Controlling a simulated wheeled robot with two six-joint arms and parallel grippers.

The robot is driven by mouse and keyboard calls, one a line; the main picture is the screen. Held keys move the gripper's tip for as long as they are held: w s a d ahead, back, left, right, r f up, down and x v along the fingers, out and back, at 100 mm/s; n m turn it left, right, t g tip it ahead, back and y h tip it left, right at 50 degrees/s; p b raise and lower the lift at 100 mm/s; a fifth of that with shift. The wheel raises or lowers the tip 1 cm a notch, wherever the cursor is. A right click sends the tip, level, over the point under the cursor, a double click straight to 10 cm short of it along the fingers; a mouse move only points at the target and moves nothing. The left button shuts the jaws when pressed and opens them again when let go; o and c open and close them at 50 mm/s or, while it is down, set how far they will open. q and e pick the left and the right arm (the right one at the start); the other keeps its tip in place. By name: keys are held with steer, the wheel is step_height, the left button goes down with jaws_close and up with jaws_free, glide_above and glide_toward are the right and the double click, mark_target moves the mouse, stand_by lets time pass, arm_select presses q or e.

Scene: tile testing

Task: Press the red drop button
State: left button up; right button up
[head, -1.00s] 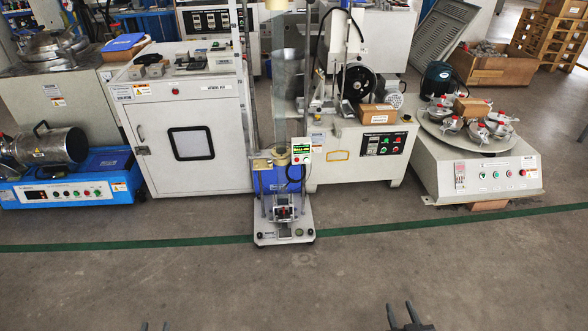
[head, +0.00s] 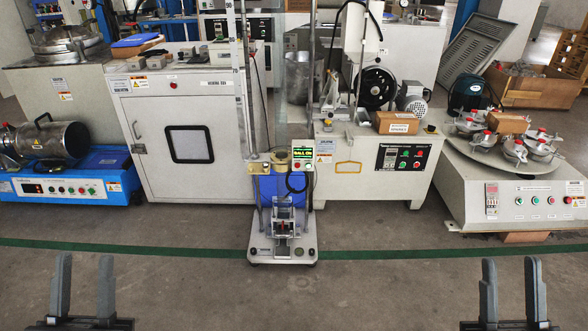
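The ball-drop tester (head: 283,245) stands on the floor in the middle of the head view, with a tall clear column. A small control box (head: 303,155) with a lit green display is mounted on it. Small buttons sit below the display, and one looks red, but they are too small to tell apart surely. My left gripper (head: 84,258) is at the lower left, open and empty. My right gripper (head: 511,260) is at the lower right, open and empty. Both are apart from the tester, on the near side of the green line.
A white cabinet (head: 190,110) stands left of the tester, and a grinding machine (head: 372,165) with its own red and green buttons stands right. A turntable machine (head: 520,190) is further right. The floor (head: 300,300) between my grippers is clear.

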stand_by(0.4)
jaws_close()
stand_by(1.5)
